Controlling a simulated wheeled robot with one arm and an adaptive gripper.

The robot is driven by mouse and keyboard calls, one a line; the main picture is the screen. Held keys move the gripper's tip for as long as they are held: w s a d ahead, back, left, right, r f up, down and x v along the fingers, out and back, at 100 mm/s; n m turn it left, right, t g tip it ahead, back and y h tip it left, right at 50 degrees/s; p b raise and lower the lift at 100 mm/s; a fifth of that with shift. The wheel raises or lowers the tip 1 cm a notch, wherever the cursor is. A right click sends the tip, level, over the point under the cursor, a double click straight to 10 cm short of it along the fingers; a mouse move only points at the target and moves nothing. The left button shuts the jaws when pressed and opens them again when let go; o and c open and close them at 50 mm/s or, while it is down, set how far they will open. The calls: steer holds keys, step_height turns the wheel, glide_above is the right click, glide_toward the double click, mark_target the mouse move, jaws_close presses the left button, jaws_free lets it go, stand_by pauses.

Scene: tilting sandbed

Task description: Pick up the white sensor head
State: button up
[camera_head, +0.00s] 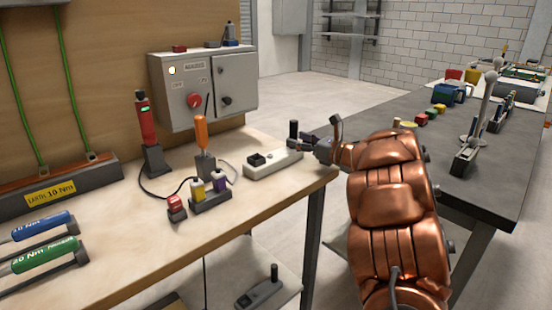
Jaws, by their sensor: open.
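My copper-coloured arm reaches in from the bottom right, and my gripper (322,147) is at its far end, small and partly hidden by the arm. It is open, over the right end of the left workbench, close to a white power strip (270,163). Whether it touches the strip cannot be told. I cannot pick out the white sensor head with certainty. A pale, slender upright piece with a rounded top (488,88) stands on the dark table at the right, well away from my gripper; it is too small to identify.
The wooden workbench (120,265) holds an orange-handled screwdriver (201,131), a red tool in a stand (147,122) and blue and green torque tools. A grey switch box (205,88) stands behind. The dark table (380,125) carries several small coloured items. Open floor lies between.

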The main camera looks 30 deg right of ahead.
steer(key=shift+x, duration=1.1)
steer(key=shift+c, duration=0.3)
jaws_close()
